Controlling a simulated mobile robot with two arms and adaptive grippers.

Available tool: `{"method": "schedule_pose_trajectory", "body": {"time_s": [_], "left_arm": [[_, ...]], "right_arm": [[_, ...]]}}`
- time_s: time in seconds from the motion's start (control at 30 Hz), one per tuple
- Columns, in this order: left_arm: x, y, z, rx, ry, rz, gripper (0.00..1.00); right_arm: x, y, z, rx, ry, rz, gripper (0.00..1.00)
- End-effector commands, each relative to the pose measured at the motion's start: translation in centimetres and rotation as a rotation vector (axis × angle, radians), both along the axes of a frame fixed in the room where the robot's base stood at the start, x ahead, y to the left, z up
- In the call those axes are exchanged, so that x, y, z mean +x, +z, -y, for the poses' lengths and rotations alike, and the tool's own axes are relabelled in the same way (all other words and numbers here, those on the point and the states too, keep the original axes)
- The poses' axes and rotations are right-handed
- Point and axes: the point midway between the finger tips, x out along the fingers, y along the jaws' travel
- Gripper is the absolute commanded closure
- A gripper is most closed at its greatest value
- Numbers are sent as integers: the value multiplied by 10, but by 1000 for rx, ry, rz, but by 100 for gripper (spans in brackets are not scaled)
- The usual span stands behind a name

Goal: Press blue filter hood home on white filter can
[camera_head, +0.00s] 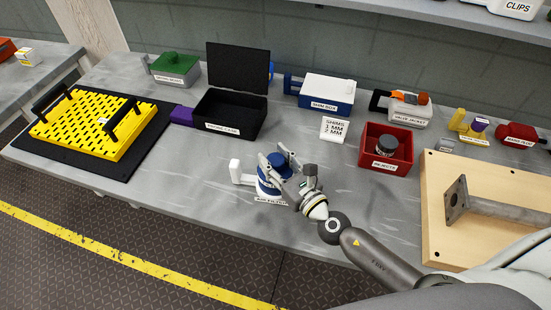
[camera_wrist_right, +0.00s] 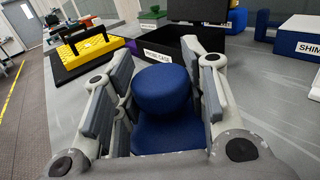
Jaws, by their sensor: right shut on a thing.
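The blue filter hood (camera_head: 279,158) is between the fingers of my right gripper (camera_head: 277,167), above the labelled air filter spot on the bench. In the right wrist view the round blue top (camera_wrist_right: 163,90) sits between both fingers, with a wider blue part below it. My right gripper is shut on the hood. A white upright part (camera_head: 235,170) stands just left of the blue parts. The can body is mostly hidden by the hood and gripper, so I cannot tell whether the hood is fully seated. My left gripper is not in view.
A black open case (camera_head: 232,115) stands behind, with a yellow slotted tray (camera_head: 95,128) further left. A red bin (camera_head: 372,158) and a wooden board (camera_head: 435,225) lie to the right. Bench between the yellow tray and filter is clear.

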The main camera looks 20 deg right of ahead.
Motion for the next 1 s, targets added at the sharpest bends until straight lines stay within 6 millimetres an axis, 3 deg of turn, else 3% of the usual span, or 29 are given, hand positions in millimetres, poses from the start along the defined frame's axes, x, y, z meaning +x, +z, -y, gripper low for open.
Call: {"method": "schedule_pose_trajectory", "body": {"time_s": [0.17, 0.2, 0.4, 0.77, 1.0], "left_arm": [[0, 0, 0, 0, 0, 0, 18], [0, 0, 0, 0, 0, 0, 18], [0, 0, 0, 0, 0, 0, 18], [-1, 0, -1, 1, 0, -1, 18], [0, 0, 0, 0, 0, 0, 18]], "right_arm": [[0, -3, 0, -1, 1, -2, 77], [0, -3, 0, -1, 1, -3, 57], [0, -3, 0, -1, 1, -3, 35], [-4, -3, 1, -3, 2, -3, 35], [-41, -5, 13, -6, 3, -6, 35]]}}
